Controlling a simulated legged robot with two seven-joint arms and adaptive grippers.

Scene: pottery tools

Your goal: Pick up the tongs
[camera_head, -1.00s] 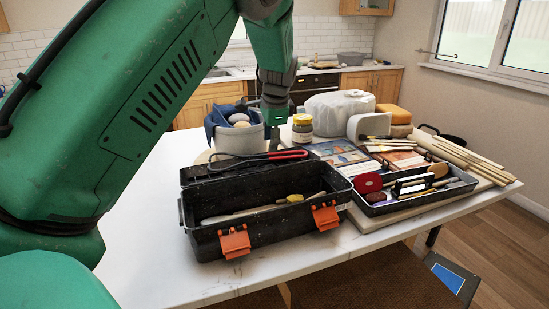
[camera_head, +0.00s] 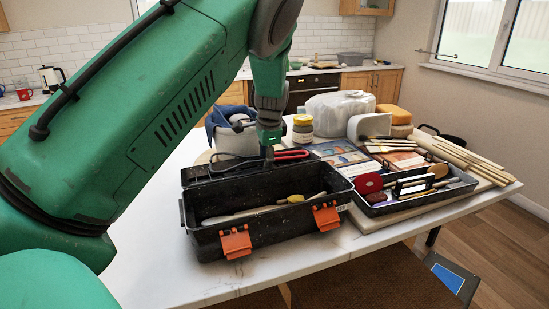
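The tongs (camera_head: 292,155), with a red looped handle, lie across the back of the open black toolbox (camera_head: 215,228). Only the handle end shows clearly; the part to the left is dark and partly hidden behind my gripper. My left gripper (camera_head: 268,154) points down at the back of the toolbox, just left of the red handle. It overlaps the tongs in the picture, and I cannot tell if it touches them. Its fingers are too small and dark to show whether they are open or shut. My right gripper is not in view.
The toolbox holds a yellow-handled tool (camera_head: 294,199) and has orange latches. Behind it stand a pot with blue cloth (camera_head: 236,140) and a yellow-lidded jar (camera_head: 302,130). A tool tray (camera_head: 376,209) and wooden sticks (camera_head: 460,154) lie right. The table's left front is bare.

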